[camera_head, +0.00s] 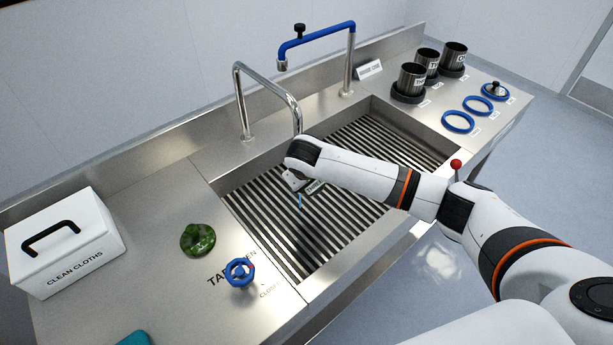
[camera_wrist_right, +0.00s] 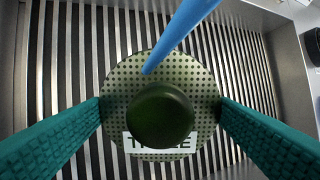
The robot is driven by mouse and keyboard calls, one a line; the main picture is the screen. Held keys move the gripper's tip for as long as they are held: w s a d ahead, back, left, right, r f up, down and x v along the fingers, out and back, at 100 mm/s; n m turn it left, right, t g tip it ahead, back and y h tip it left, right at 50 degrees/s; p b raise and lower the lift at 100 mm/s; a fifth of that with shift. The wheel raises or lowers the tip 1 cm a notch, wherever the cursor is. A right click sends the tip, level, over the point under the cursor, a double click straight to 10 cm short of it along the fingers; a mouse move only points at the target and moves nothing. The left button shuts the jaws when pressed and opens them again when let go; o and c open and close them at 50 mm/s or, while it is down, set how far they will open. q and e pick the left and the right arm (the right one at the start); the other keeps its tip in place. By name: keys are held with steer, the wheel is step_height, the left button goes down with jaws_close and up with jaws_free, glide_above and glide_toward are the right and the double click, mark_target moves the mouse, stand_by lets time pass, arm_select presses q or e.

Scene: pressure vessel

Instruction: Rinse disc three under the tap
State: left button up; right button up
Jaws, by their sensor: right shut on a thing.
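The disc is round, perforated and olive green, with a dark green knob (camera_wrist_right: 161,115) and a partly hidden white label. In the head view my right gripper (camera_head: 295,179) is over the sink (camera_head: 345,225), below the chrome tap (camera_head: 269,84); the arm hides most of the disc. A blue stream (camera_wrist_right: 182,30) runs onto the disc beside the knob; a short blue piece (camera_head: 300,200) shows below the gripper. The blue tap handle (camera_head: 239,271) is left of the sink.
A teal thing (camera_head: 133,339) is cut off at the bottom edge. A blue spout (camera_head: 318,38) stands behind the sink. Dark cups (camera_head: 411,80) and blue rings (camera_head: 458,122) are at right.

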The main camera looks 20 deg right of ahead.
mark_target(311, 188)
steer(key=shift+s+d, duration=0.15)
steer(key=shift+d, duration=0.15)
steer(key=s+p, duration=0.1)
steer(key=s+a+p, duration=0.1)
steer(key=p, duration=0.1)
steer(key=shift+s+a+r, duration=0.15)
steer(key=shift+s+r, duration=0.05)
steer(key=shift+s, duration=0.1)
steer(key=s+p, duration=0.1)
steer(key=s+a+p, duration=0.1)
steer(key=s, duration=0.1)
steer(key=s+a+p, duration=0.1)
steer(key=shift+s+a+f+p, duration=0.15)
steer(key=shift+s+a+p, duration=0.05)
steer(key=shift+s+p, duration=0.1)
stand_by(1.1)
